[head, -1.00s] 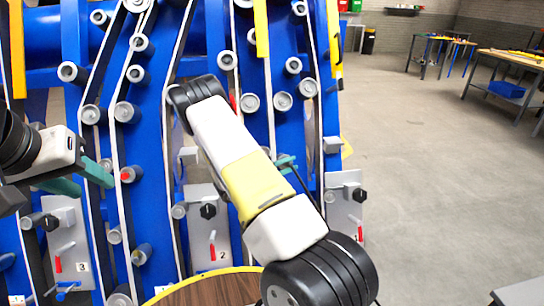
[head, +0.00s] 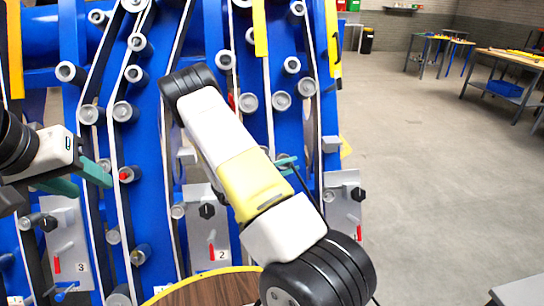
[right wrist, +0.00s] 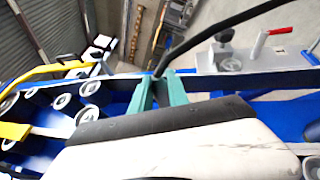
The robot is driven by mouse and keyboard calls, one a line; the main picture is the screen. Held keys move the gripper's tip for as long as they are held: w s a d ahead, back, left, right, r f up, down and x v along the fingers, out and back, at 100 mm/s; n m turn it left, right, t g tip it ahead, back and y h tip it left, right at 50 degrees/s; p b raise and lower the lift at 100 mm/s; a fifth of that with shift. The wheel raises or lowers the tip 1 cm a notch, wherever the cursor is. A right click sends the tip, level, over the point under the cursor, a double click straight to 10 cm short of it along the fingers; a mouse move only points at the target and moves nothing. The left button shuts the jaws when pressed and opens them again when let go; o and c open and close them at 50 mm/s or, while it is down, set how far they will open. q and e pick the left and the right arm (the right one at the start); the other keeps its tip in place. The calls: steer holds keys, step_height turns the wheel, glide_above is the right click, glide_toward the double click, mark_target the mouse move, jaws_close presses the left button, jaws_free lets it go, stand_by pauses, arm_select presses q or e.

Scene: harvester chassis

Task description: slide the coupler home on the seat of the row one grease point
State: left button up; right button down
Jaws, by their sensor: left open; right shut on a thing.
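My right gripper (right wrist: 158,92) has its green fingers shut at the end of a black hose (right wrist: 205,35), which runs off to the upper right in the right wrist view. The coupler itself is too hidden between the fingertips to make out. In the head view, my right gripper (head: 287,164) shows only partly behind my own arm, in front of the row one side of the blue chassis (head: 312,120). I cannot pick out the grease point's seat or tell whether the coupler touches it. My left gripper (head: 90,178) is open and empty in front of the chassis at left.
A grey plate with a black knob and red lever (head: 343,205) is low at right; another, marked 2 (head: 208,230), is left of it. Rollers and yellow bars stick out from the chassis. A round wooden top (head: 215,292) is below.

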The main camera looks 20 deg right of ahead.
steer(key=shift+w+d+f, duration=0.2)
steer(key=shift+w+f, duration=0.25)
steer(key=shift+w, duration=0.3)
steer(key=shift+w+d+f, duration=0.1)
steer(key=shift+w+f, duration=0.2)
steer(key=shift+w, duration=0.2)
steer(key=shift+w+d+f, duration=0.1)
steer(key=shift+w+f, duration=0.15)
steer(key=shift+w, duration=0.2)
stand_by(1.3)
steer(key=c, duration=1.2)
jaws_free()
steer(key=shift+a, duration=0.1)
steer(key=v, duration=0.7)
steer(key=shift+a, duration=0.3)
